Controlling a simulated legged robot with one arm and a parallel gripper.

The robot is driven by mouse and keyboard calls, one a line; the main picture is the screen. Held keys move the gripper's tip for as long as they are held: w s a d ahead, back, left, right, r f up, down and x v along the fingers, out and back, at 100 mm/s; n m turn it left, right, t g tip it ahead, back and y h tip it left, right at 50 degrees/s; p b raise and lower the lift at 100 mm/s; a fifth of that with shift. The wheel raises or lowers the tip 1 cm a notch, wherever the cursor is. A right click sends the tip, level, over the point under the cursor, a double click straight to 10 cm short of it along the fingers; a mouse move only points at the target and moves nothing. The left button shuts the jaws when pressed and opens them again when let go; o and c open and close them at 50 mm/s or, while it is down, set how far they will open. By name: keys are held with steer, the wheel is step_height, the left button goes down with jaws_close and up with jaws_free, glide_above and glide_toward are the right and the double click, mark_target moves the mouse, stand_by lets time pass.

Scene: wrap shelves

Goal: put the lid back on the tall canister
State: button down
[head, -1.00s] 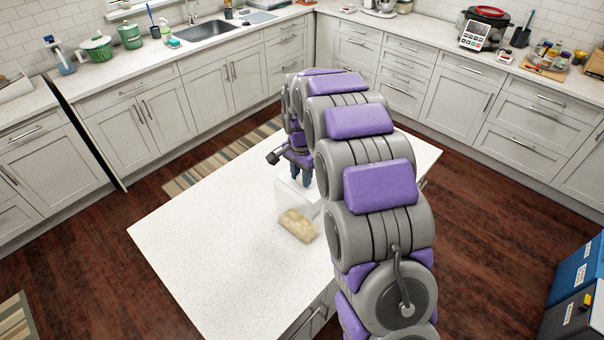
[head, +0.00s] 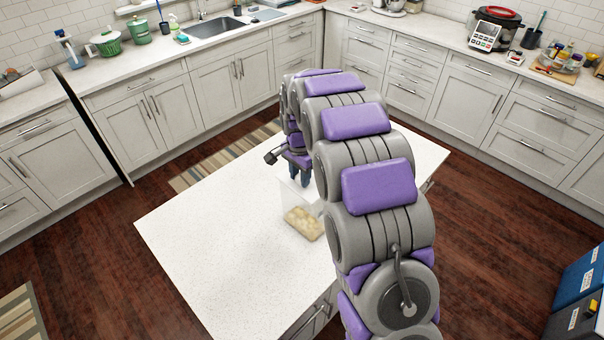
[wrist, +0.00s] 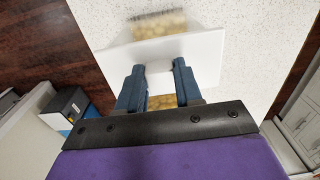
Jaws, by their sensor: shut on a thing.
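The tall canister (head: 304,222) is clear, with pale yellow contents in its lower part. It stands on the white island top, and my arm hides part of its right side in the head view. My gripper (head: 298,180) points down at its upper end. In the wrist view, my gripper (wrist: 158,68) is shut on the white, flat, rectangular lid (wrist: 200,50), with the fingers at its middle. The canister's contents (wrist: 158,24) show beyond the lid's far edge and between the fingers. Whether the lid touches the rim I cannot tell.
The white island top (head: 220,245) is bare to the left of and in front of the canister. Counters with a sink (head: 212,29), green pots (head: 107,43) and a cooker (head: 497,30) line the walls. A blue box (head: 578,285) stands at the right.

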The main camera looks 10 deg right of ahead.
steer(key=shift+a, duration=0.4)
steer(key=shift+d, duration=0.65)
steer(key=shift+d+f, duration=0.1)
steer(key=shift+d, duration=0.05)
steer(key=c, duration=0.7)
jaws_free()
steer(key=shift+o, duration=0.4)
steer(key=o, duration=0.5)
